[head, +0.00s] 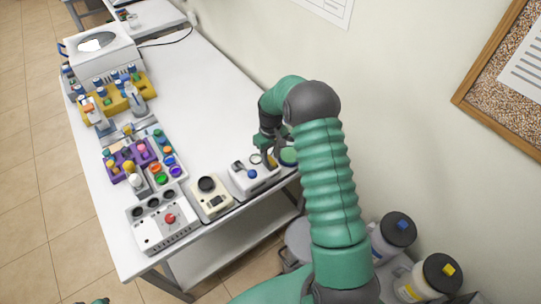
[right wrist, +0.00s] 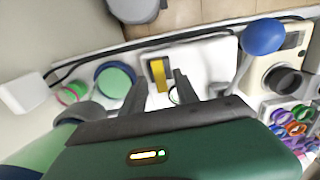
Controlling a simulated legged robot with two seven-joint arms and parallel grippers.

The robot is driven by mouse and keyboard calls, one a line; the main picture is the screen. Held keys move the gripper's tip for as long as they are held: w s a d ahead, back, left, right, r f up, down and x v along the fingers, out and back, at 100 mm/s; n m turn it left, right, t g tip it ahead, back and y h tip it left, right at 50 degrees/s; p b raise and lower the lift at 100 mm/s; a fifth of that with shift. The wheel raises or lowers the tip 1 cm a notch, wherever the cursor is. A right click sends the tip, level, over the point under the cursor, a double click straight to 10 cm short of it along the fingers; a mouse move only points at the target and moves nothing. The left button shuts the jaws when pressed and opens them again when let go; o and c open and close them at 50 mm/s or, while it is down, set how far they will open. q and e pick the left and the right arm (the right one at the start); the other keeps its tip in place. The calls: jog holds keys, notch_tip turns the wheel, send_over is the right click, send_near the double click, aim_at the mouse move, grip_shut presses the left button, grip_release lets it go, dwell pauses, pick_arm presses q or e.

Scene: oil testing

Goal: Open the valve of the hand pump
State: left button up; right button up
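The hand pump (head: 254,175) is a white box with a blue ball knob near the right end of the bench in the head view. In the right wrist view the blue knob (right wrist: 263,37) is upper right, and a yellow part (right wrist: 161,75), which looks like the valve, shows in a dark frame. My right gripper (head: 268,152) is over the pump's far side, partly hiding it. In the right wrist view its two fingers (right wrist: 176,90) are apart, with the yellow part beyond the gap; contact cannot be told. Only a teal bit of my left arm (head: 97,301) shows at the bottom edge.
A beige device with a black dial (head: 206,185) stands left of the pump, and a grey box with a red button (head: 170,219) farther left. A green round container (right wrist: 115,82) is close beside the right gripper. The bench middle (head: 195,100) is clear; a wall rises behind.

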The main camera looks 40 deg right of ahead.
aim_at(271, 158)
jog(key=shift+s+r, duration=0.15)
jog(key=shift+r, duration=0.05)
notch_tip(271, 158, up, 16)
jog(key=b, duration=0.2)
jog(key=shift+r, duration=0.15)
jog(key=shift+d, duration=0.1)
